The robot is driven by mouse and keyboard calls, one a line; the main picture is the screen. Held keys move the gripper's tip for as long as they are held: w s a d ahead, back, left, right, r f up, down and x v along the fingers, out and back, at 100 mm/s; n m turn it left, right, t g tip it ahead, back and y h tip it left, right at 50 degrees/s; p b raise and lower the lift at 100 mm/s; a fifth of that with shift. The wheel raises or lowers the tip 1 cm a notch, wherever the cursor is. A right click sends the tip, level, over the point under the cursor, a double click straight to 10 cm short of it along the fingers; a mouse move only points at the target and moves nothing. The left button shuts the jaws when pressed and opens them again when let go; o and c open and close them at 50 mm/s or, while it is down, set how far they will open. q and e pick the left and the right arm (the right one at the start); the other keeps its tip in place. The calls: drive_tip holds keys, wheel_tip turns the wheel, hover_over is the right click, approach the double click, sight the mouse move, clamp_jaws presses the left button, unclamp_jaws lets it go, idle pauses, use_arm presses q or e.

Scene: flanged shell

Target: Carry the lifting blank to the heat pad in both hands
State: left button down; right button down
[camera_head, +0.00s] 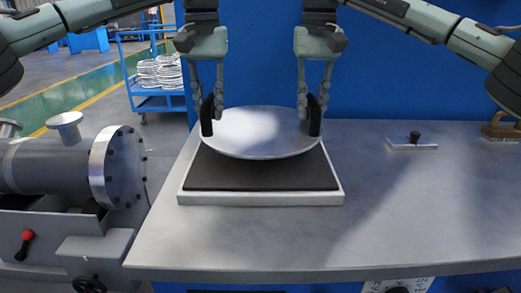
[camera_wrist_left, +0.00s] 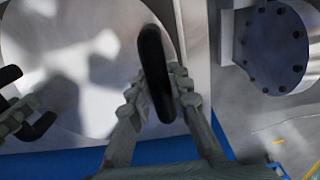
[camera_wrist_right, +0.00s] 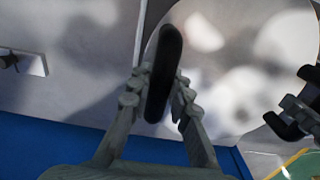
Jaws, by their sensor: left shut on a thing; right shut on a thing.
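The lifting blank (camera_head: 260,133) is a round, flat, pale metal disc with an upright black handle at each side. My left gripper (camera_head: 213,105) is shut on the left handle, which stands between its fingers in the left wrist view (camera_wrist_left: 155,70). My right gripper (camera_head: 314,108) is shut on the right handle, which shows between its fingers in the right wrist view (camera_wrist_right: 164,70). The heat pad (camera_head: 260,180) is a dark square in a white frame on the table. The disc looks level over the pad's back part and hides it; I cannot tell the gap beneath.
The grey table (camera_head: 400,220) is clear to the right and front. A small plate with a black knob (camera_head: 413,140) and a brown handled object (camera_head: 500,127) lie at the back right. A flanged grey shell (camera_head: 75,165) stands left of the table. A blue wall is behind.

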sight(210, 127)
use_arm(q)
drive_tip(key=shift+a+f, duration=0.1)
drive_tip(key=shift+a, duration=0.15)
use_arm(e)
drive_tip(key=shift+d+f, duration=0.1)
drive_tip(key=shift+d, duration=0.15)
